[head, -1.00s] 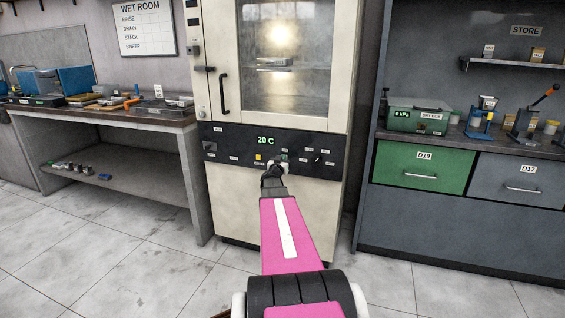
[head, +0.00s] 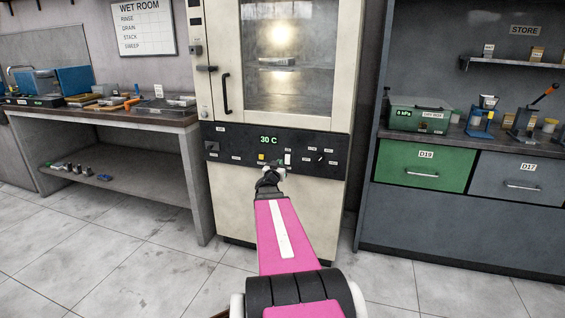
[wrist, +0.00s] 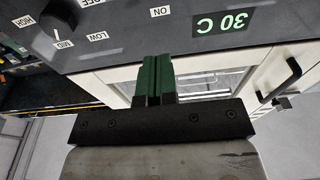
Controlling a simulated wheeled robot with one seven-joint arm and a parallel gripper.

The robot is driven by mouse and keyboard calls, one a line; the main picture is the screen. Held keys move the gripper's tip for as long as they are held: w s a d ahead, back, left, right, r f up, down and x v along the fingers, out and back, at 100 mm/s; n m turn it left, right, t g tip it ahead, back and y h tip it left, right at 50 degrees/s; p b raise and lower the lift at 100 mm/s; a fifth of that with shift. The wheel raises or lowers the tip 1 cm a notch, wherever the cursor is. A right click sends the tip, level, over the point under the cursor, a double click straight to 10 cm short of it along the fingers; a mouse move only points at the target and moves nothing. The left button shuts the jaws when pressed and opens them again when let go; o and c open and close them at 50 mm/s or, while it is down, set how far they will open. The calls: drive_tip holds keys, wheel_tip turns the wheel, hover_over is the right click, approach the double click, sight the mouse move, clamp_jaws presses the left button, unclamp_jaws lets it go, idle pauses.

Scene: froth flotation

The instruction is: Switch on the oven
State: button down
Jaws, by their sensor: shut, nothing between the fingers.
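The oven (head: 228,200) is a tall cream cabinet with a closed glass door above a black control panel (head: 225,146). Its green display (head: 268,140) reads 30 C; it shows upside down in the wrist view (wrist: 218,22). A yellow button (head: 261,157) is below the display. A dark knob (wrist: 57,15) has HIGH, MID and LOW labels around it. ON and OFF labels show at the wrist view's top. My gripper (wrist: 157,60) is shut, its green fingertips just below the panel in that view; contact cannot be told.
A workbench (head: 110,122) with trays and tools stands left of the oven. A counter with a green drawer D19 (head: 420,165) and a grey drawer D17 (head: 515,173) stands at the right. The tiled floor in front is clear.

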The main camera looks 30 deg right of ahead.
drive_tip(key=a, duration=0.1)
drive_tip(key=s, duration=0.1)
drive_tip(key=s+a, duration=0.1)
drive_tip(key=shift+s+a+r, duration=0.15)
drive_tip(key=shift+a+r, duration=0.1)
drive_tip(key=shift+a, duration=0.1)
drive_tip(key=w+a+f+n+g+y, duration=0.1)
drive_tip(key=a+f+n+y, duration=0.45)
drive_tip(key=a, duration=0.75)
drive_tip(key=w+a+f+n+g+y, duration=0.1)
drive_tip(key=a+f+n+y, duration=0.2)
drive_tip(key=a+f+y, duration=0.75)
drive_tip(key=s+a+f+g, duration=0.2)
drive_tip(key=s+a+g, duration=0.3)
drive_tip(key=s, duration=0.3)
drive_tip(key=s+a+f+n+g+h, duration=0.1)
drive_tip(key=s+a+f+g, duration=0.1)
drive_tip(key=s+a+g, duration=0.3)
drive_tip(key=s+a, duration=0.3)
drive_tip(key=s, duration=0.1)
drive_tip(key=shift+f+g, duration=0.3)
drive_tip(key=shift+g, duration=0.1)
